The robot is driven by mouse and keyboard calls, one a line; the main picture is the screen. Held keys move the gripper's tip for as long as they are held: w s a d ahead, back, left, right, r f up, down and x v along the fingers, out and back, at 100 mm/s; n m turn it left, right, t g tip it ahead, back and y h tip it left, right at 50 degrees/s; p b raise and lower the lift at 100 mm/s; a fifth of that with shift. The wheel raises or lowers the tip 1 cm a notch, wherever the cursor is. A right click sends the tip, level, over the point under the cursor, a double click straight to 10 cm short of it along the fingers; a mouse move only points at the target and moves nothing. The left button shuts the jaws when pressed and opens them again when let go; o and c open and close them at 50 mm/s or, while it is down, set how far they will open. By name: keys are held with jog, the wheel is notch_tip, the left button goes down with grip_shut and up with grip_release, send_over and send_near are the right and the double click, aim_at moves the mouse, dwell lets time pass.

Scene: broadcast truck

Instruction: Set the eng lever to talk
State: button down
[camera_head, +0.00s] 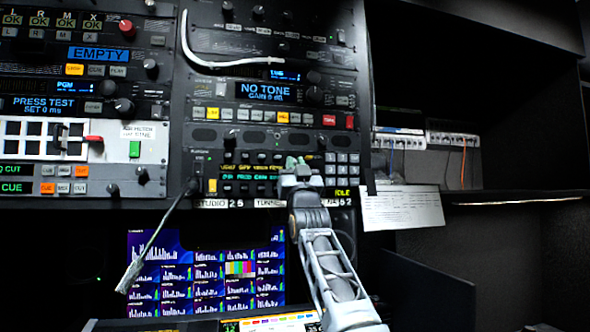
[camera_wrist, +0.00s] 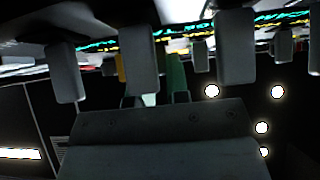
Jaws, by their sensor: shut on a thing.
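The intercom panel (camera_head: 245,170) is in the lower middle of the rack in the head view, with a lit text strip and a row of small levers. My gripper (camera_head: 297,163) is up against the right part of that row, reaching from below. It is shut on a small part there, apparently a lever, and covers its label, so I cannot read whether it is eng. In the wrist view a green fingertip (camera_wrist: 176,72) shows among grey levers (camera_wrist: 138,58). The held lever's position is hidden.
A keypad (camera_head: 342,170) sits just right of my gripper. A gooseneck microphone (camera_head: 160,232) sticks out from the panel's left. A paper sheet (camera_head: 402,207) hangs at the right. A screen (camera_head: 205,270) is below, and a dark open bay lies to the right.

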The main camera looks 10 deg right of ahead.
jog(key=c, duration=1.1)
grip_release()
jog(key=b+v, duration=1)
jog(key=v, duration=0.4)
jog(key=shift+w+r, duration=0.1)
